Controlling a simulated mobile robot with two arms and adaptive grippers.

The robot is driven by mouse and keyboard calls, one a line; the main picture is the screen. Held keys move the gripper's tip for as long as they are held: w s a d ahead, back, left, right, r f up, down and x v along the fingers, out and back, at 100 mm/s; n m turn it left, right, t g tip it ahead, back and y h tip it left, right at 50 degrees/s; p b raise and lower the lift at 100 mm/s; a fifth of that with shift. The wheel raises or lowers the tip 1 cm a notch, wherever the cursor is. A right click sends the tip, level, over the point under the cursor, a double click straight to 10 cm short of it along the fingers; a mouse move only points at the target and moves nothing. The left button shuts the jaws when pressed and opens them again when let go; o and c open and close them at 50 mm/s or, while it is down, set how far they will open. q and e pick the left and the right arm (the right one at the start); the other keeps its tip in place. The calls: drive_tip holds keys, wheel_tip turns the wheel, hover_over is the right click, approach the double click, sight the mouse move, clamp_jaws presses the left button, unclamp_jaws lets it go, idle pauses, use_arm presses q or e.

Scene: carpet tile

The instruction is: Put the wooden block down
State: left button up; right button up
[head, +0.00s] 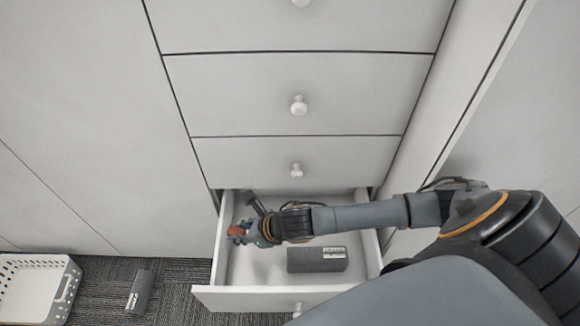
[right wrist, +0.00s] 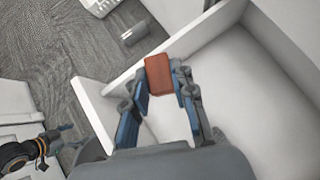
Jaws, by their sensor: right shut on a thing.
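The wooden block (right wrist: 159,75) is reddish brown. In the right wrist view it sits between the fingertips of my right gripper (right wrist: 164,90), which is shut on it. In the head view the block (head: 238,231) shows small at the end of my right gripper (head: 243,234), above the left part of the open bottom drawer (head: 247,299). The block is held up over the drawer, near its left wall. My left gripper is not in the head view.
A dark grey box (head: 317,261) with a pale label lies in the drawer. A similar dark object (head: 140,292) lies on the carpet, left of the drawer. A white basket (head: 50,318) stands farther left. Closed drawers with round knobs (head: 298,106) rise above.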

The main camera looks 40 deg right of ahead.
use_arm(q)
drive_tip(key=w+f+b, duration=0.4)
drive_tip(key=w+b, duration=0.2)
drive_tip(key=b, duration=0.2)
use_arm(e)
hover_over(242, 262)
drive_tip(key=s+d, duration=0.2)
drive_tip(key=s, duration=0.1)
wheel_tip(242, 262, down, 10)
drive_tip(key=f+b, duration=0.1)
drive_tip(key=f, duration=0.2)
drive_tip(key=f+b, duration=0.1)
drive_tip(key=f, duration=0.2)
drive_tip(key=shift+w+a+f+b, duration=0.2)
drive_tip(key=shift+f+b, duration=0.1)
drive_tip(key=shift+b, duration=0.1)
wheel_tip(242, 262, down, 4)
drive_tip(key=shift+f+b, duration=0.1)
drive_tip(key=shift+b, duration=0.55)
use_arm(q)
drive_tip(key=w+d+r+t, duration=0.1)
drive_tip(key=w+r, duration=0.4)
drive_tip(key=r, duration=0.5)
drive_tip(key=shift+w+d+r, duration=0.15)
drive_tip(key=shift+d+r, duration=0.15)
use_arm(e)
drive_tip(key=shift+f, duration=0.15)
